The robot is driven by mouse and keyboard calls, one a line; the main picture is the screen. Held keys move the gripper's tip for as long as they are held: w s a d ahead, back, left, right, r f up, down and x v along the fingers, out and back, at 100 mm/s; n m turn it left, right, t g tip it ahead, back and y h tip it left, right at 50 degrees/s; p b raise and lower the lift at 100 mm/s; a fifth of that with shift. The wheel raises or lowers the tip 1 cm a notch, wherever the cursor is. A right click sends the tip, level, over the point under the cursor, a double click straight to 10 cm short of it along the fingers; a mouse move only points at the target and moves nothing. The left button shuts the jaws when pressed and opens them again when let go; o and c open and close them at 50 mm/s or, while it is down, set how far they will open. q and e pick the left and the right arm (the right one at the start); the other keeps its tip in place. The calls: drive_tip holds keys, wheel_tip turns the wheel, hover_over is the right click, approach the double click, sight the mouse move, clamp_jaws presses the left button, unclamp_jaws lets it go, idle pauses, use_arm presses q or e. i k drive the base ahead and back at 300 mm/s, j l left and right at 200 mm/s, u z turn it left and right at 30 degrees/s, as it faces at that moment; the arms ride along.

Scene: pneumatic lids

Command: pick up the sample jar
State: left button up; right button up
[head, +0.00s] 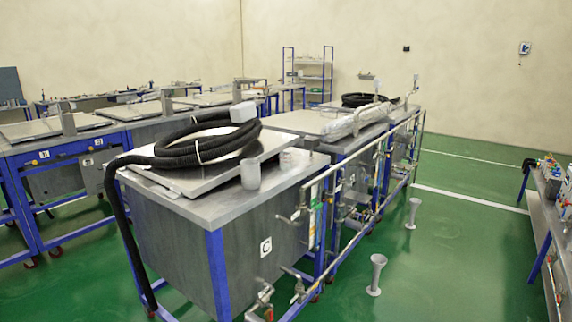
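A small grey cylindrical jar (250,175) stands upright on the steel top of the near bench marked C, at the front edge of a raised steel lid. Just right of it is a paler, low rounded item (292,161) on the same top; its shape is hard to make out. I cannot tell for certain which is the sample jar; the grey cylinder looks most like one. Neither of my grippers is in the head view, and nothing is touching the grey jar.
A coiled black hose (190,148) lies on the steel lid (185,180), left of the jar, and hangs down the bench's left side. Pipes and valves (300,215) line the bench's right side. Two grey funnel-like stands (376,275) are on the green floor (440,260), which is otherwise open.

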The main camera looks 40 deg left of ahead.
sight(285, 156)
drive_tip(key=u, duration=0.35)
drive_tip(key=i+l+u, duration=0.1)
drive_tip(key=u, duration=0.25)
drive_tip(key=i+l+u, duration=0.2)
drive_tip(key=u, duration=0.2)
drive_tip(key=i+l+u, duration=0.2)
drive_tip(key=u, duration=0.15)
drive_tip(key=i+l, duration=0.05)
